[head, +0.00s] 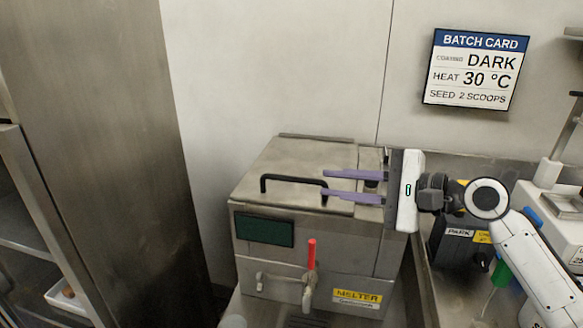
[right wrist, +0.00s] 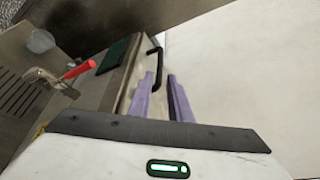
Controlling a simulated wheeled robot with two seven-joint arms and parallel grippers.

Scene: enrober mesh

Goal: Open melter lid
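The melter (head: 340,255) is a steel box against the wall, with a yellow MELTER label on its front. Its lid (head: 285,160) is flat and closed and carries a black bar handle (head: 290,179). The handle also shows in the right wrist view (right wrist: 153,58). In the right wrist view the handle lies just ahead of the fingertips (right wrist: 161,82). My left gripper is out of view.
A red-handled tap (head: 311,258) and a dark green panel (head: 264,229) are on the melter's front. A dark box labelled PARK (head: 455,250) stands to its right. A batch card (head: 476,68) hangs on the wall. A tall steel cabinet (head: 100,130) stands at the left.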

